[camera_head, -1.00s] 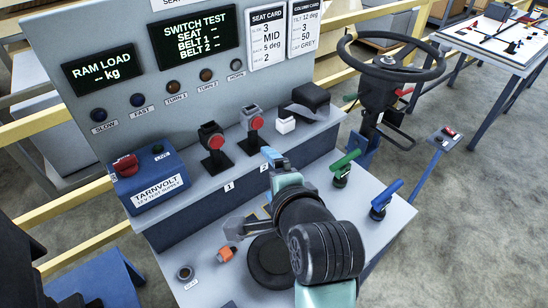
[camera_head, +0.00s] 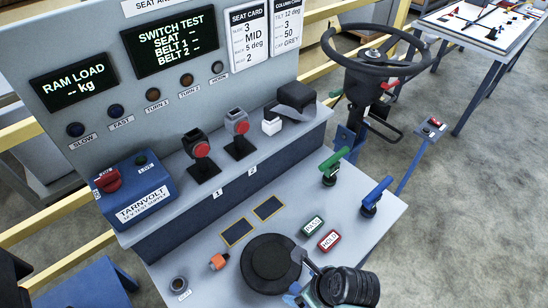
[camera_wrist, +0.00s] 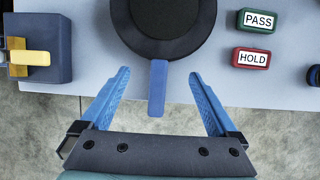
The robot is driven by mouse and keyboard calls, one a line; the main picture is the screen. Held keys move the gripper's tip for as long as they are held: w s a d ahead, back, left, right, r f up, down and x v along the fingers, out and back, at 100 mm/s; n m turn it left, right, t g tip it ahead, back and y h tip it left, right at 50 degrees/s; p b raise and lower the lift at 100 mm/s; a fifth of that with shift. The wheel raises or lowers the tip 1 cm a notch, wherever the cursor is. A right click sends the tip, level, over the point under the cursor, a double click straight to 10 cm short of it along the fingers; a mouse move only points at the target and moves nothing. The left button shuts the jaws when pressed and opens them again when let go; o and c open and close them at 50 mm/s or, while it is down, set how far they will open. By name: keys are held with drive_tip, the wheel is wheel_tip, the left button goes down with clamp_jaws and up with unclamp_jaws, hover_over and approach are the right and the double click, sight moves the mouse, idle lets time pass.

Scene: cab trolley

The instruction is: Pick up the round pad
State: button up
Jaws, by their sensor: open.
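The round pad (camera_head: 269,262) is a black disc lying on the grey bench top, with a raised smaller disc on it. In the wrist view the pad (camera_wrist: 198,38) is at the top, cut off by the frame edge. A blue tab (camera_wrist: 157,88) sticks out from its near edge toward me. My gripper (camera_wrist: 158,76) is open and empty, its blue fingers apart on either side of the tab, with gaps on both sides. In the head view my gripper (camera_head: 296,274) is at the pad's right front edge, and my wrist partly hides that area.
Green PASS (camera_head: 312,226) and red HOLD (camera_head: 329,240) blocks sit right of the pad. An orange piece (camera_head: 218,261) is to its left. Green (camera_head: 332,166) and blue (camera_head: 376,196) levers stand farther right. A dark block with a yellow tab (camera_wrist: 30,58) is left in the wrist view.

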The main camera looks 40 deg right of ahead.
sight(295, 286)
drive_tip(key=shift+s+x, duration=0.15)
drive_tip(key=shift+x, duration=1.25)
drive_tip(key=shift+s+x, duration=0.1)
drive_tip(key=shift+x, duration=1.3)
clamp_jaws()
drive_tip(key=shift+w, duration=0.1)
